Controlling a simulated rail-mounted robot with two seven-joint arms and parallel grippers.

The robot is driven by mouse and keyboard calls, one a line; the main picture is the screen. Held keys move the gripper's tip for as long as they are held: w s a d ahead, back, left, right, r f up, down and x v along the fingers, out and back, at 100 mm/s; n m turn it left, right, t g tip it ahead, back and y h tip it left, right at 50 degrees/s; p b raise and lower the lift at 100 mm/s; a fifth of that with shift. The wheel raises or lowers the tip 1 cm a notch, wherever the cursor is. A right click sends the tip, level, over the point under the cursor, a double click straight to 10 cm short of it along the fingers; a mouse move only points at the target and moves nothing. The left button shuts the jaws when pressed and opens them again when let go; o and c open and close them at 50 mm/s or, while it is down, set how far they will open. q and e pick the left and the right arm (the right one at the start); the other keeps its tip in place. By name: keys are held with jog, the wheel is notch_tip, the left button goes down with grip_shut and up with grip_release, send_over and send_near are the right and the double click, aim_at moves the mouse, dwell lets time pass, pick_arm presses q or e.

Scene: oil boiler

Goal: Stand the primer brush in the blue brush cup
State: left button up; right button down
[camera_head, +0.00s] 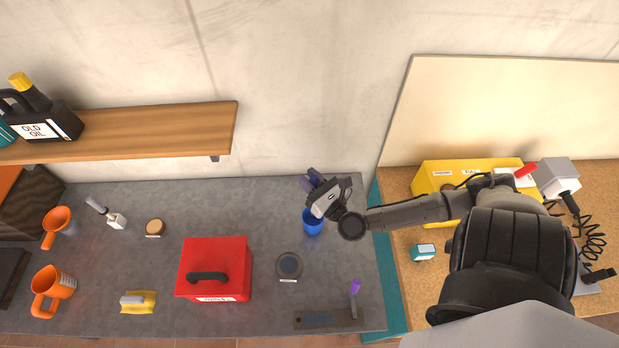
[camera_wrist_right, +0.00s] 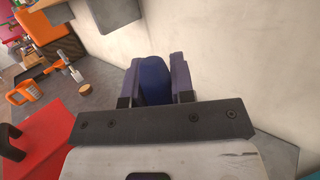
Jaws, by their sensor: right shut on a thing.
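My right gripper (camera_head: 313,179) reaches in from the right above the back of the grey bench. In the right wrist view its fingers (camera_wrist_right: 156,82) are shut on a dark blue rounded thing, apparently the handle of the primer brush (camera_wrist_right: 155,80). The rest of that brush is hidden. The blue brush cup (camera_head: 313,226) stands upright on the bench, just below the gripper body in the head view, which partly covers it. I cannot tell whether the brush is inside or above the cup. My left gripper is not in view.
A red toolbox (camera_head: 213,269) stands left of the cup. A round dark tin (camera_head: 289,265) and a flat tray (camera_head: 328,319) lie nearer. A wooden shelf (camera_head: 150,132) overhangs the back left.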

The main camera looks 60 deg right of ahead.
notch_tip(320, 180, down, 9)
jog(key=b, duration=0.6)
jog(key=shift+b, duration=0.3)
jog(key=c, duration=0.9)
grip_release()
jog(key=shift+s+a+f, duration=0.1)
jog(key=shift+s+a, duration=0.1)
jog(key=shift+s, duration=0.1)
jog(key=b+v, duration=0.3)
jog(key=v, duration=1)
